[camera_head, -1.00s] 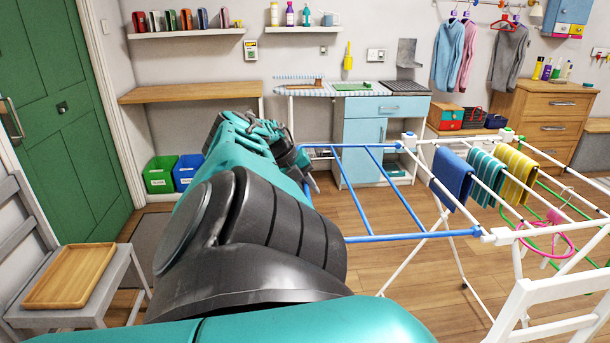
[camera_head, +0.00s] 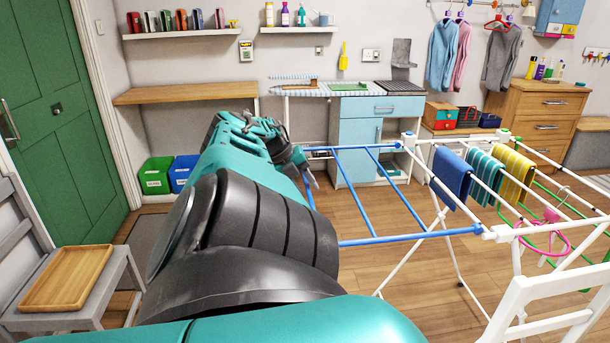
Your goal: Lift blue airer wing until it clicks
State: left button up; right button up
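The blue airer wing (camera_head: 372,189) stretches out to the left from the white airer frame (camera_head: 439,216), looking roughly level with the airer's top. Its outer end bar is partly hidden behind my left arm. My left gripper (camera_head: 309,172) is at that outer end, close to the blue bar. The arm hides much of the gripper, so I cannot tell whether its fingers are open or shut on the bar. My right gripper is out of view.
Blue, striped and yellow cloths (camera_head: 484,174) hang on the airer. A white chair back (camera_head: 545,302) stands front right. A grey chair with a wooden tray (camera_head: 68,278) stands at left. A blue cabinet (camera_head: 361,135) is behind the wing. The floor beneath the wing is clear.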

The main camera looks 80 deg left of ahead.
pick_arm(q)
jog(key=shift+w, duration=0.1)
jog(key=shift+r, duration=0.15)
jog(key=p+v, duration=0.2)
jog(key=p, duration=0.1)
jog(key=shift+r, duration=0.35)
jog(key=shift+s, duration=0.3)
jog(key=shift+v, duration=0.95)
jog(key=v, duration=0.8)
